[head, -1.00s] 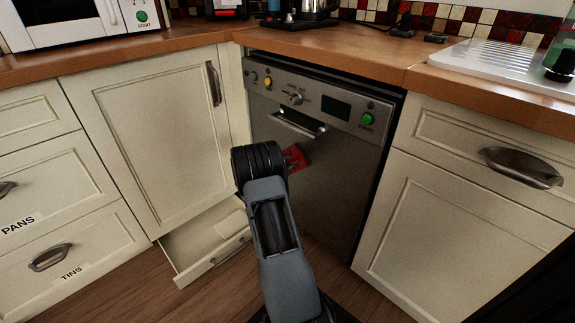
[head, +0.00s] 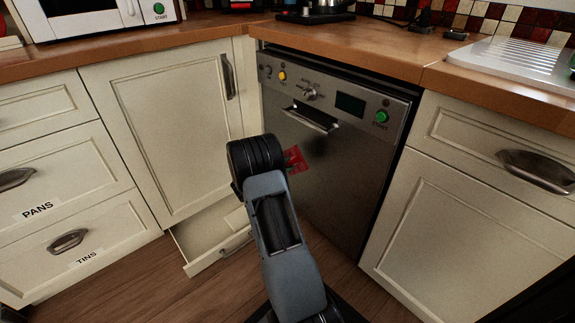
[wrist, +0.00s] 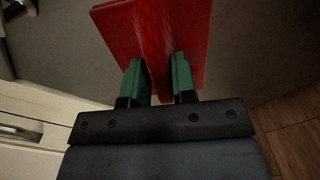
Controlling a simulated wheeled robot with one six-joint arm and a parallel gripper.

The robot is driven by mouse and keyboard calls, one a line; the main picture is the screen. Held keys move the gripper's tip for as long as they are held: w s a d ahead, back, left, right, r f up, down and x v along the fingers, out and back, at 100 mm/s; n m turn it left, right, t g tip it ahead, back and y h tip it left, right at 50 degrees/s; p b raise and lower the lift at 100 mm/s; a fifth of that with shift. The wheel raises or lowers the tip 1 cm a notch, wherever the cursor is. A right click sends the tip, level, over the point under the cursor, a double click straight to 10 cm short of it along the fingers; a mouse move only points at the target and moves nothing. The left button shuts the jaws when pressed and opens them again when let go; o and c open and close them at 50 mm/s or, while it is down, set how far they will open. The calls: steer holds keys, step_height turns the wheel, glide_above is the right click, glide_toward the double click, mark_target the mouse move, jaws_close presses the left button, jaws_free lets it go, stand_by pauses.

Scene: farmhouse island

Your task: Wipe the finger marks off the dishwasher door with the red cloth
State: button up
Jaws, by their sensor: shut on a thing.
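The dishwasher door (head: 345,175) is dark steel, below a control panel (head: 335,98) with knobs, a small display and a green start button. A bar handle (head: 311,119) crosses the door's upper part. The finger marks cannot be made out clearly in these views. My gripper (wrist: 160,82) has green fingers and is shut on the red cloth (wrist: 160,35). In the head view, the cloth (head: 298,159) shows as a small red patch just right of my arm, in front of the door's left side. My arm hides most of the gripper there. Whether the cloth touches the door cannot be told.
A low drawer (head: 215,236) stands partly open left of the dishwasher, near my arm. Cream cupboards flank the machine on both sides. The wooden worktop (head: 395,62) overhangs it. Wooden floor (head: 120,275) is clear at the front left.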

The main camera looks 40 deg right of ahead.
steer(key=shift+a, duration=0.15)
steer(key=shift+w+a, duration=0.1)
steer(key=shift+a, duration=1.25)
